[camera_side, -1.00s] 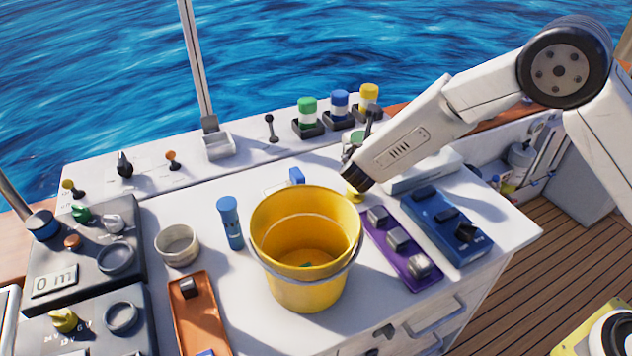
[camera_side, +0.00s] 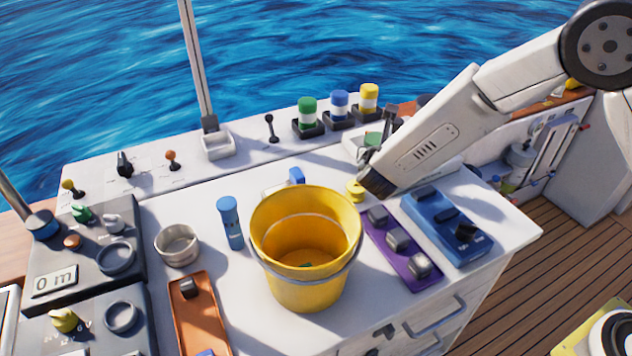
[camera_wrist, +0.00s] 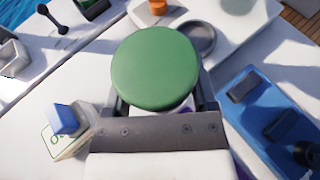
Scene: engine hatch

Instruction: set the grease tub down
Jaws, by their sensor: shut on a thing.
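The grease tub, a round thing with a green lid (camera_wrist: 154,66), sits between the jaws of my gripper (camera_wrist: 160,105) in the wrist view. My gripper is shut on it. In the side view, my gripper (camera_side: 378,150) is over the back right of the white counter, behind the purple tray. A bit of the tub's green (camera_side: 372,139) shows there, and my jaws and arm hide the rest. I cannot tell whether the tub's base touches the counter.
A yellow bucket (camera_side: 305,290) stands left of my gripper. A purple tray (camera_side: 399,249) and a blue panel (camera_side: 446,226) lie in front. Green (camera_side: 307,113), blue (camera_side: 339,105) and yellow (camera_side: 368,98) canisters stand behind. A blue-topped white box (camera_wrist: 65,130) is nearby.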

